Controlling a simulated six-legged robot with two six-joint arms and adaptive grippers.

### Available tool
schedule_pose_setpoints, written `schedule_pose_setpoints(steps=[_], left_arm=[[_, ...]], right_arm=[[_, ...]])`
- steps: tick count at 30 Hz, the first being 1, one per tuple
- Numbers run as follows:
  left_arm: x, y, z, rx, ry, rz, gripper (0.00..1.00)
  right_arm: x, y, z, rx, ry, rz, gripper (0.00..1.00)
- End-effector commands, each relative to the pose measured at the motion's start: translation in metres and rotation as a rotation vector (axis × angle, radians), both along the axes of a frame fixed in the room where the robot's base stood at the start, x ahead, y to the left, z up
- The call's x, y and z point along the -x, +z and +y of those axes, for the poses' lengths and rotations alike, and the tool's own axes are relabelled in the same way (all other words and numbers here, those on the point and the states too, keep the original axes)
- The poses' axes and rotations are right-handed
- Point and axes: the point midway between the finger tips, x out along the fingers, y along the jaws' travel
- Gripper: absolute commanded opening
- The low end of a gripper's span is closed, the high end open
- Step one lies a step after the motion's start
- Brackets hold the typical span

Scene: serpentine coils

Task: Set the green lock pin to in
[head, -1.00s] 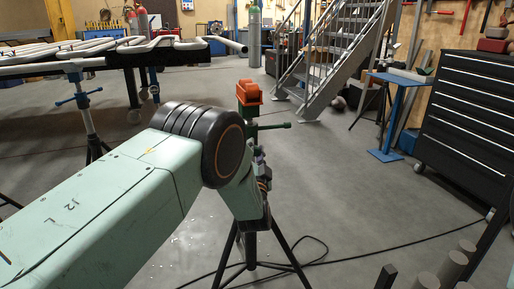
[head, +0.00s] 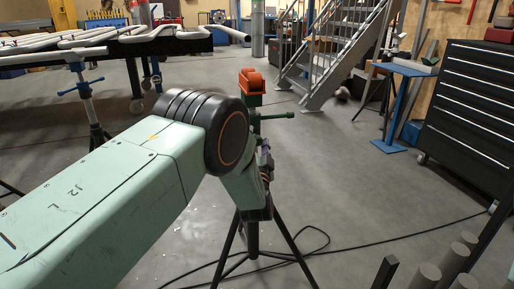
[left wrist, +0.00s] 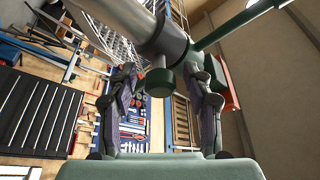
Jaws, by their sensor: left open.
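A pipe stand with an orange roller head (head: 251,82) stands ahead on a black tripod. A green handle (head: 277,115) sticks out to the right below the head. My left gripper (head: 264,149) is at the stand's post, below that handle. In the left wrist view, its open fingers (left wrist: 163,77) lie on either side of a dark green knob (left wrist: 160,81), which looks like the lock pin. My right gripper is not in view.
A rack of white pipe coils (head: 110,42) stands at the left. A black cable (head: 390,238) lies on the floor around the tripod legs. A black drawer cabinet (head: 468,100) and a blue stand (head: 398,105) are at the right. Metal stairs (head: 340,50) rise behind.

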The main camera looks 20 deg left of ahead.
Motion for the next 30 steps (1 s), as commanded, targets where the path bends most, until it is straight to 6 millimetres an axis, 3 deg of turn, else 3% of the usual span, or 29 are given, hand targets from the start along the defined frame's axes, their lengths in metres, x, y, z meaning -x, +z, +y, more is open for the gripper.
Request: schedule_pose_setpoints(steps=[5, 18, 24, 30], left_arm=[[0.018, -0.006, -0.007, -0.001, -0.001, 0.003, 0.51], [0.094, -0.027, -0.031, -0.003, -0.002, 0.001, 0.51], [0.108, -0.030, -0.035, -0.001, -0.001, -0.001, 0.51], [0.110, -0.031, -0.035, 0.000, 0.000, -0.001, 0.51]], right_arm=[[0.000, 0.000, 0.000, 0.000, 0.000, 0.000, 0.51], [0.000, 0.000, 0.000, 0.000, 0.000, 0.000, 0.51], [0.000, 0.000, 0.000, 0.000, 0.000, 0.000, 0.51], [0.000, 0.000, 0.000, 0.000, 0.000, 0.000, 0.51]])
